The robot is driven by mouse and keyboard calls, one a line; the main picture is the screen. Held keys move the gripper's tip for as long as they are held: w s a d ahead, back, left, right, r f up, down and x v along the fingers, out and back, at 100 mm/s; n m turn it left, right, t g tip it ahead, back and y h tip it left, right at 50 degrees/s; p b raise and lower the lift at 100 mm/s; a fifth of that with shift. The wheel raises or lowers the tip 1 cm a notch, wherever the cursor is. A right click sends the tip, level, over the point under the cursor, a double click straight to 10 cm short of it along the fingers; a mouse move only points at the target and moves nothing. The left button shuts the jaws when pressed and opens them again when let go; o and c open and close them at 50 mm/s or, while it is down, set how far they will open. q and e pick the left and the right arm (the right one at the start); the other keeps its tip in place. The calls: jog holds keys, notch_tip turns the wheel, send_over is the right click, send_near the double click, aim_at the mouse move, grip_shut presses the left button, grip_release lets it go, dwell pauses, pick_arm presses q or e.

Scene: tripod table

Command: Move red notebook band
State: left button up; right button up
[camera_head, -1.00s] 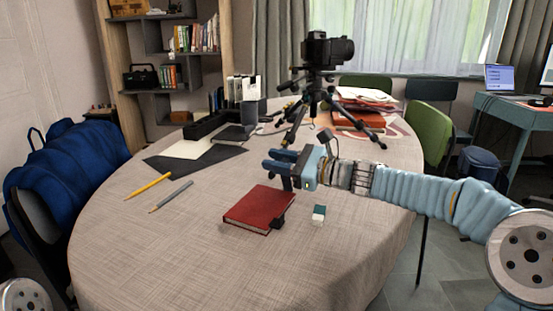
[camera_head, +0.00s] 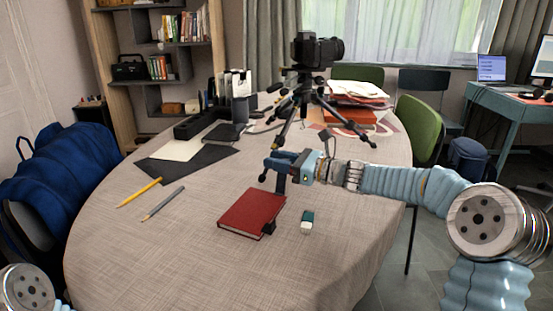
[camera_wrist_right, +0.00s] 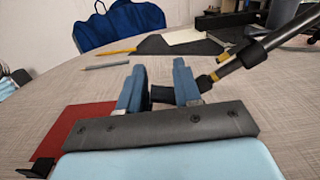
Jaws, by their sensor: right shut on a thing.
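The red notebook (camera_head: 252,213) lies flat on the table, and its edge also shows at the lower left of the right wrist view (camera_wrist_right: 68,130). A black piece (camera_head: 268,229) sits at its near right corner. My right gripper (camera_head: 273,168) is above the table, just beyond the notebook and apart from it. In the right wrist view its two blue fingers (camera_wrist_right: 160,82) are shut on a small dark thing (camera_wrist_right: 163,95), mostly hidden; I cannot tell whether it is the band. My left gripper is not in view; only part of my left arm shows.
A black camera tripod (camera_head: 308,100) stands just beyond my right gripper. A white and green eraser (camera_head: 307,222) lies right of the notebook. A yellow pencil (camera_head: 139,192) and a grey pencil (camera_head: 162,203) lie to the left. The table's front is clear.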

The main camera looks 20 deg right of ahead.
jog(key=shift+o, duration=0.2)
jog(key=shift+w+d+f, duration=0.25)
jog(key=shift+f, duration=0.25)
dwell(0.8)
jog(key=o, duration=0.6)
jog(key=shift+c, duration=0.2)
jog(key=shift+v, duration=4.75)
jog(key=shift+p+v, duration=0.4)
jog(key=shift+v, duration=2.75)
